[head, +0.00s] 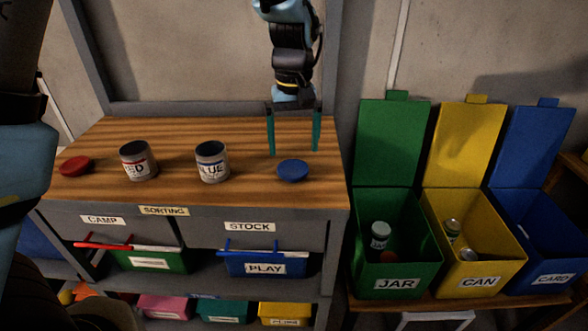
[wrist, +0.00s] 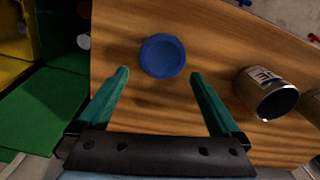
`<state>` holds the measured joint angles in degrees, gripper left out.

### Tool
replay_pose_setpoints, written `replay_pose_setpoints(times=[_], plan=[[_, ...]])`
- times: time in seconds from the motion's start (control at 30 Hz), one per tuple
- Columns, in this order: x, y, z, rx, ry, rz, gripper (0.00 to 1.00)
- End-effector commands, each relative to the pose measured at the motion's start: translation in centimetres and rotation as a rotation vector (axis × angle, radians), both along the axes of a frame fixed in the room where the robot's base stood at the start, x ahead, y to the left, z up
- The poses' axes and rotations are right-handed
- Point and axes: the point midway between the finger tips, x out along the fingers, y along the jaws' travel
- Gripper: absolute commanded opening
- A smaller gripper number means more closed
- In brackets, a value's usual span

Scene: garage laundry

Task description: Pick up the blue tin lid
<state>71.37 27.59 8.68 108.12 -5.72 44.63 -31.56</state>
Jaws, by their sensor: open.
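The blue tin lid (head: 292,171) lies on the wooden bench top near its right end. In the wrist view the blue lid (wrist: 162,56) is a round disc just beyond my fingertips, roughly between their lines. My gripper (head: 294,153) is open and empty, its two green fingers pointing down above the bench behind the lid. In the wrist view my gripper (wrist: 160,72) has its fingers spread wider than the lid. The blue-labelled tin (head: 212,162) stands open to the left of the lid; it also shows in the wrist view (wrist: 262,92).
The red-labelled tin (head: 138,161) and a red lid (head: 76,166) are farther left on the bench top (head: 180,190). Green (head: 395,240), yellow (head: 475,240) and blue (head: 550,235) open bins stand to the right. Drawers are below. The wood around the blue lid is clear.

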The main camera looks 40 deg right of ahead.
Motion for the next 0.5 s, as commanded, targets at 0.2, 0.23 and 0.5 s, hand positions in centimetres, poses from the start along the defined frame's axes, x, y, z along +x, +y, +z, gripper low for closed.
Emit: replay_pose_setpoints(times=[0.2, 0.23, 0.5], plan=[[-0.6, 0.7, -2.8, 0.007, 0.002, 0.0, 1.0], [-0.5, 0.7, -3.3, 0.006, 0.003, 0.0, 1.0], [-0.5, 0.6, -4.9, 0.001, 0.0, -0.001, 1.0]])
